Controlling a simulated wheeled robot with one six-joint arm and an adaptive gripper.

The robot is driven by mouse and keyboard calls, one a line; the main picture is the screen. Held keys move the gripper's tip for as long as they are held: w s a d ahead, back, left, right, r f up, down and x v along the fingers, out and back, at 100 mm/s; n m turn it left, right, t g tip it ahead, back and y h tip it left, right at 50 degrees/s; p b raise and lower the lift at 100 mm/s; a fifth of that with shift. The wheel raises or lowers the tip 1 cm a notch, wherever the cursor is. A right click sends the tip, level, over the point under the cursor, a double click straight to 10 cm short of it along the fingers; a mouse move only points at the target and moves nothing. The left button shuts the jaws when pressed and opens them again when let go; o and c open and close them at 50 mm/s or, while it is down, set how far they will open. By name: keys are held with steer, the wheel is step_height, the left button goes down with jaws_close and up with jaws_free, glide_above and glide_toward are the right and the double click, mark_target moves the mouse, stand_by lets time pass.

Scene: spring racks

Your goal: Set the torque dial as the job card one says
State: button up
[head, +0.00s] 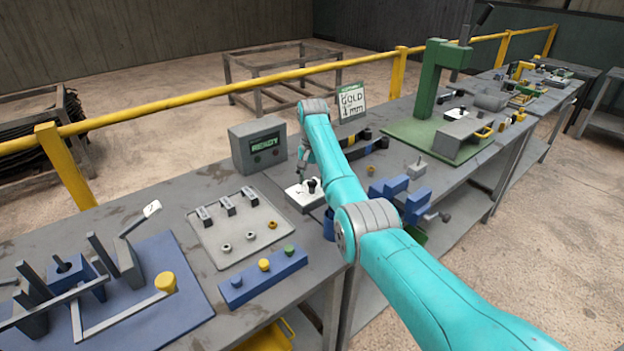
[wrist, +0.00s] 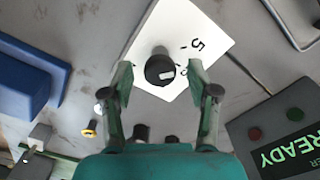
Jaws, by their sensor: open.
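The torque dial is a black knob with a pale pointer mark on a white plate (head: 297,196); the knob (head: 312,186) stands on the grey bench. In the wrist view the knob (wrist: 160,67) lies between my open fingers, with the white plate (wrist: 190,30) beneath. A printed 5 shows, with another digit partly visible; the other markings are hidden or out of frame. My gripper (wrist: 163,82) is open and empty, its fingers either side of the knob; contact cannot be told. In the head view my gripper (head: 304,168) is just above the plate. A card (head: 351,101) reads "GOLD 1 mm".
A grey box (head: 257,146) with a green READY display stands left of the dial. A grey tray (head: 238,225) with levers and nuts and a blue button block (head: 262,277) are nearer. Blue blocks (head: 389,188) stand right of my arm. A green press (head: 440,85) stands further right.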

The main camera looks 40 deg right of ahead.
jaws_close()
steer(key=shift+m, duration=0.3)
steer(key=m, duration=0.9)
stand_by(0.3)
stand_by(0.3)
